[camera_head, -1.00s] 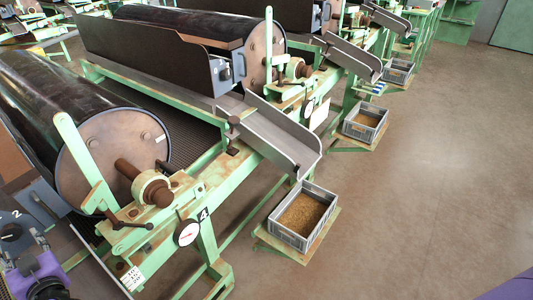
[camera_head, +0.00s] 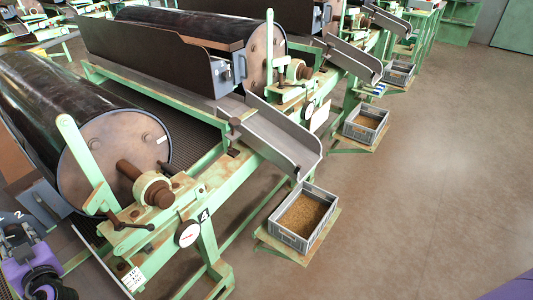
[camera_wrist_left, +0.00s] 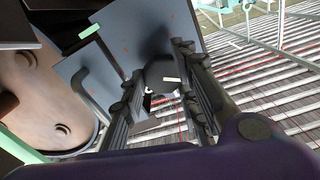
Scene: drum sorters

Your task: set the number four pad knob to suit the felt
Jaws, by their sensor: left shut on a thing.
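The number four drum sorter stands at the left in the head view, with a black 4 plate (camera_head: 204,215) on its green frame. A pale mark shows on the knob. The fingers hide its sides, and its setting cannot be read. I cannot make out the felt. My right gripper is out of view.
The large dark drum (camera_head: 80,110) lies close beside my left gripper. A round gauge (camera_head: 187,233) and a small white card (camera_head: 133,279) are on the frame. A grey grain crate (camera_head: 303,216) stands right of it. The floor at the right is clear.

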